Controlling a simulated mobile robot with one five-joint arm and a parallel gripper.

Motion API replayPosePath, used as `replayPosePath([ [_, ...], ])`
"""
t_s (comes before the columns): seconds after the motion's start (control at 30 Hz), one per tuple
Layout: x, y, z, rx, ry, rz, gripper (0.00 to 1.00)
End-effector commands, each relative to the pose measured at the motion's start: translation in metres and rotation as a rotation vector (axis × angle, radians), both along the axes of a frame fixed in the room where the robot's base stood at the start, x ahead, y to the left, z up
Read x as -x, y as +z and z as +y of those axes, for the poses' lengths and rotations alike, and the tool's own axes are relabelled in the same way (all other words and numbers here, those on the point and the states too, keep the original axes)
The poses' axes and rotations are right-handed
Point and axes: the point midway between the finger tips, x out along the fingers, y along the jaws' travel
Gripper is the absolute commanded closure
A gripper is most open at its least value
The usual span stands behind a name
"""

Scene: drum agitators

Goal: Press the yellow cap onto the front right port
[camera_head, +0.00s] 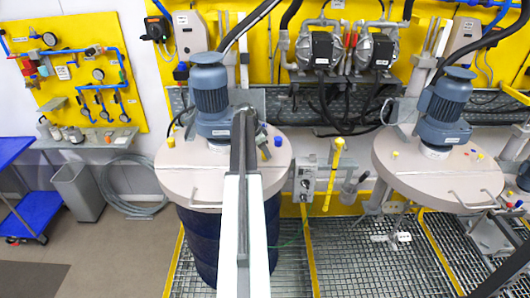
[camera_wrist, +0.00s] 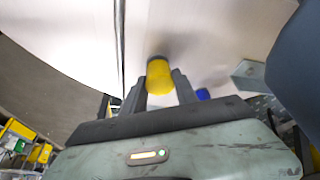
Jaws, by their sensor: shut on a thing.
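In the wrist view my gripper (camera_wrist: 160,90) is shut on the yellow cap (camera_wrist: 159,76), which stands out between the two dark fingers. The pale lid (camera_wrist: 205,35) is right behind the cap; I cannot tell whether the cap touches it. A blue cap (camera_wrist: 202,94) shows just right of the fingers. In the head view the left drum's lid (camera_head: 180,181) carries a yellow cap (camera_head: 170,142) at the left and a blue cap (camera_head: 278,141) at the right. My arm crosses the lid's middle and hides part of it. I cannot make out the front right port.
A blue motor (camera_head: 210,97) stands on the left lid. A second drum lid (camera_head: 415,175) with its motor (camera_head: 445,108) is at the right. Open floor (camera_head: 120,250) lies at the left.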

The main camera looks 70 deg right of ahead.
Motion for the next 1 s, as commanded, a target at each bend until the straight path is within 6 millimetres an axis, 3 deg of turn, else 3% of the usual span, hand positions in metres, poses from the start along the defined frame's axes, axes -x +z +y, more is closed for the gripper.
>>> replayPosePath([
  [1.0,-0.0011,-0.0092,0.0015,-0.002,0.001,0.000,1.00],
])
